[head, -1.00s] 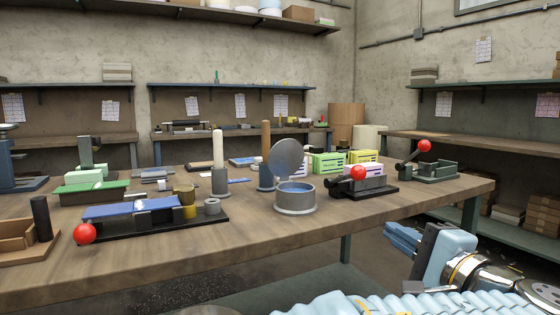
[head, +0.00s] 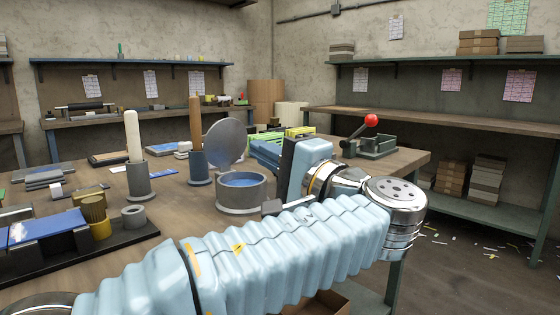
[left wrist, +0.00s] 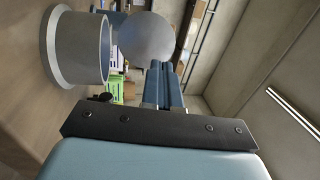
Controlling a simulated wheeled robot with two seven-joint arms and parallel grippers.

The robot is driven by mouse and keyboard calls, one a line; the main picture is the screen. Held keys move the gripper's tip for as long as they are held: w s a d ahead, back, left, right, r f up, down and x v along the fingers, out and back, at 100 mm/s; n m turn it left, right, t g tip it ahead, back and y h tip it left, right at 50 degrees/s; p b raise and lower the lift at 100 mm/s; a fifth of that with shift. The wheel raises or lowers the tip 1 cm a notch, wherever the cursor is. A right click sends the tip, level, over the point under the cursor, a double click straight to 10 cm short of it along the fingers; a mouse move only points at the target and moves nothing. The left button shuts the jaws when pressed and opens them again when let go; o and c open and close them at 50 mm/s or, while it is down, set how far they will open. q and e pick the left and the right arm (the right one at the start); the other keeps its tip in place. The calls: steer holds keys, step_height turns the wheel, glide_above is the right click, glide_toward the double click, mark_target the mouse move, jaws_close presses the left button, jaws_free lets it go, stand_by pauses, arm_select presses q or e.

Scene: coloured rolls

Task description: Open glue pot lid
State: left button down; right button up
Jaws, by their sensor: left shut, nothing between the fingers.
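The glue pot (head: 242,197) is a grey round can with a blue inside, upright near the table's front edge. Its round grey lid (head: 226,141) stands raised and tilted back at the pot's rear left, so the pot's mouth is open. In the left wrist view the pot (left wrist: 82,48) is at upper left, with the lid (left wrist: 147,38) beside it. My left gripper (head: 262,152) is just right of the pot, partly hidden by its own palm. In the left wrist view its blue fingers (left wrist: 163,86) are together and empty, near the lid's edge. My right gripper is out of view.
A white roll (head: 133,135) and a brown roll (head: 195,122) stand on holders left of the pot. Green and yellow crates (head: 268,140) are behind my gripper. A red-knobbed clamp (head: 372,146) sits at the table's right end.

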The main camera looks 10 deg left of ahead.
mark_target(227, 128)
arm_select(q)
steer(key=x, duration=0.7)
steer(key=shift+w+a, duration=0.15)
steer(key=shift+a, duration=0.1)
steer(key=w+a+r+g+h+p, duration=0.1)
steer(key=h+p, duration=0.1)
steer(key=p, duration=0.3)
steer(key=shift+a+r+g, duration=0.15)
steer(key=shift+r+g, duration=0.15)
steer(key=shift+r, duration=0.1)
steer(key=shift+w+a+f+p, duration=0.1)
steer(key=shift+w+a+p, duration=0.1)
steer(key=shift+p, duration=0.25)
steer(key=shift+w+a, duration=0.15)
steer(key=shift+a, duration=0.05)
steer(key=shift+f, duration=0.15)
